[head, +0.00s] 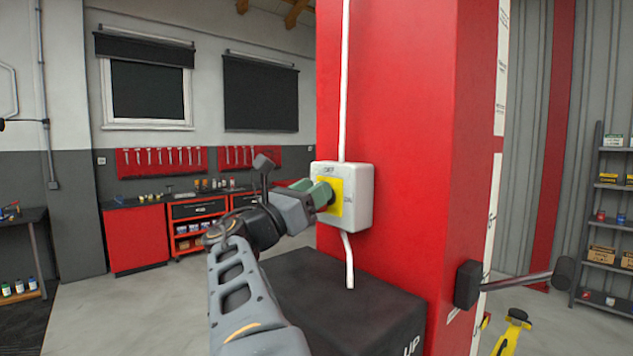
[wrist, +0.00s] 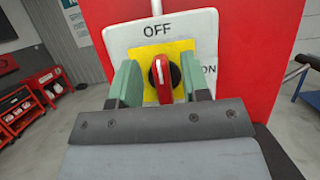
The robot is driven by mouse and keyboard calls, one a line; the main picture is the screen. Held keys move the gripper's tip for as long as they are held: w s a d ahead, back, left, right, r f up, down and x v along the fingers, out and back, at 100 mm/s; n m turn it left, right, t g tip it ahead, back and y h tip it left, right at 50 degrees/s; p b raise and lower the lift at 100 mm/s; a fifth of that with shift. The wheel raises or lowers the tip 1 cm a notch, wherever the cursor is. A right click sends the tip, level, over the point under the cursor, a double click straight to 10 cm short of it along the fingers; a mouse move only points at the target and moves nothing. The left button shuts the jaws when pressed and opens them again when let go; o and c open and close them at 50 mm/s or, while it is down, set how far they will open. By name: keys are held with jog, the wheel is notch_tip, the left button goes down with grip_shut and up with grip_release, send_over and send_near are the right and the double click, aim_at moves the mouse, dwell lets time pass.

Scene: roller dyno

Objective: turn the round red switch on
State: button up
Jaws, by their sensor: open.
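The round red switch (wrist: 164,76) sits on a yellow plate (wrist: 146,52) on a white box (head: 359,189). The box is fixed to a red pillar. In the wrist view the knob's white mark points up, towards the word OFF; ON is printed to the right. My gripper (wrist: 162,84) is open, with one green finger on each side of the knob. I cannot tell whether the fingers touch it. In the head view my gripper (head: 318,190) is at the front of the box and hides the knob.
The red pillar (head: 410,120) stands behind the box. A white cable (head: 345,80) runs above and below the box. A black block (head: 340,300) is below it. A dark lever (head: 515,281) sticks out at the right. Red workbenches (head: 137,238) stand far left.

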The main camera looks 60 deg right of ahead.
jog(key=shift+s+d+r, duration=0.2)
jog(key=shift+s+d, duration=0.05)
jog(key=shift+d, duration=0.3)
jog(key=c, duration=0.6)
jog(key=shift+o, duration=0.2)
